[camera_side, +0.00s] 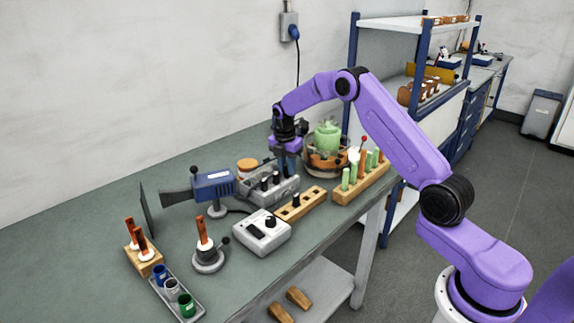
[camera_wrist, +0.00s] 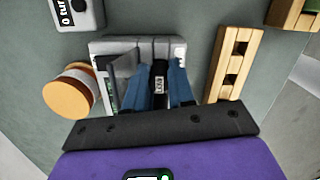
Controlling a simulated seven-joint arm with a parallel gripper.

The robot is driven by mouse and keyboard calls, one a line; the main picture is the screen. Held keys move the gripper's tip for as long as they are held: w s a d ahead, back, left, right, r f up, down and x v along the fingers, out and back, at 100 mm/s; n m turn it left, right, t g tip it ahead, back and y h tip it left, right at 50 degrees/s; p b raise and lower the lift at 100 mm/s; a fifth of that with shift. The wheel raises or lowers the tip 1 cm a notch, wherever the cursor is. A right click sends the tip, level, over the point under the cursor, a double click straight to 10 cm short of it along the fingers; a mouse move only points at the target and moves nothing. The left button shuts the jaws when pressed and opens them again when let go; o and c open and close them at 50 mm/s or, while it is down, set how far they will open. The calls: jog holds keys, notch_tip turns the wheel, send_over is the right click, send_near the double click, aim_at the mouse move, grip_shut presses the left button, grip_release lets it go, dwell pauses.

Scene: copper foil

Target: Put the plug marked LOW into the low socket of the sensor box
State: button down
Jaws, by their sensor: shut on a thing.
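My gripper (camera_side: 289,171) is shut on a black plug (camera_wrist: 159,82) with a white label that appears to read LOW. In the wrist view, the plug sits between the two blue fingers. The grey sensor box (camera_wrist: 112,47) lies directly beyond the fingers in that view. In the side view, the gripper is low over the right rear part of the sensor box (camera_side: 284,193), where black upright pieces stand. The sockets and the plug's lower end are hidden, so I cannot tell whether the plug is in a socket.
A wooden rack (camera_side: 313,196) with dark holes and one black upright piece stands beside the box. An orange-lidded jar (camera_wrist: 70,97) is on the other side. A grey meter (camera_side: 262,238) stands in front.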

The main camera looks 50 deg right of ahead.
jog(key=c, duration=0.9)
grip_release()
jog(key=shift+w, duration=0.1)
jog(key=shift+c, duration=0.6)
jog(key=shift+a+r, duration=0.1)
